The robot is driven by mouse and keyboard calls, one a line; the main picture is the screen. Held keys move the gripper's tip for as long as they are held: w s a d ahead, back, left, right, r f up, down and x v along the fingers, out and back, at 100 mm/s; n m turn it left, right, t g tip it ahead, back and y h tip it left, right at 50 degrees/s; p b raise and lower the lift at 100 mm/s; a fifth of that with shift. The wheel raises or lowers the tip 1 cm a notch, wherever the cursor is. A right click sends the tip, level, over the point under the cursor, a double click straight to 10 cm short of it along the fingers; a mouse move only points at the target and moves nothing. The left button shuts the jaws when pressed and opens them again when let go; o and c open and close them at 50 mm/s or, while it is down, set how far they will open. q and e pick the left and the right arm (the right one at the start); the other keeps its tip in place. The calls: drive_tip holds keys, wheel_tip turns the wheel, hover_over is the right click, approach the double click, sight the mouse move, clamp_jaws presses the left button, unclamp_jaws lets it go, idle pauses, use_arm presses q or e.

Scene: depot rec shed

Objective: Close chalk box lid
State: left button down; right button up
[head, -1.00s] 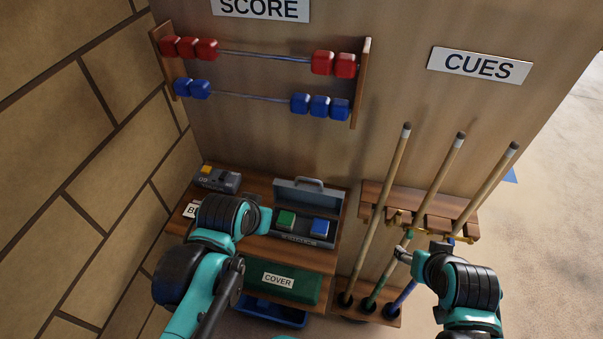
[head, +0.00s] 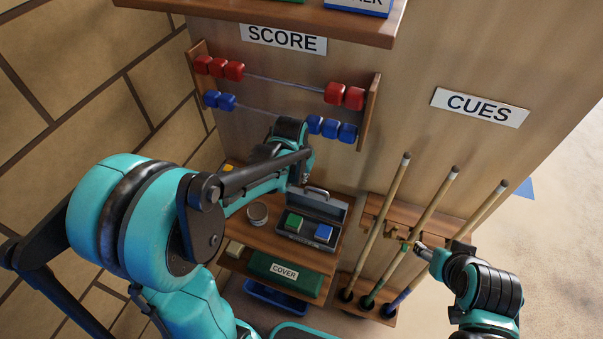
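The grey chalk box (head: 294,239) sits on the wooden shelf in the head view, with a green chalk (head: 293,222) and a blue chalk (head: 323,232) inside. Its lid (head: 329,207) stands open, raised at the back against the panel, with a handle on its upper edge.
A round tin (head: 257,213) stands left of the box. A green COVER item (head: 284,275) and a blue tray (head: 272,300) are below. Three cues (head: 388,209) stand at right. Score beads (head: 336,131) hang above; an upper shelf (head: 370,23) juts out at the top.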

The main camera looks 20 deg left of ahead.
use_arm(q)
drive_tip(key=x, duration=0.5)
drive_tip(key=shift+f+b, duration=0.1)
drive_tip(key=shift+b, duration=0.3)
drive_tip(key=shift+d, duration=0.1)
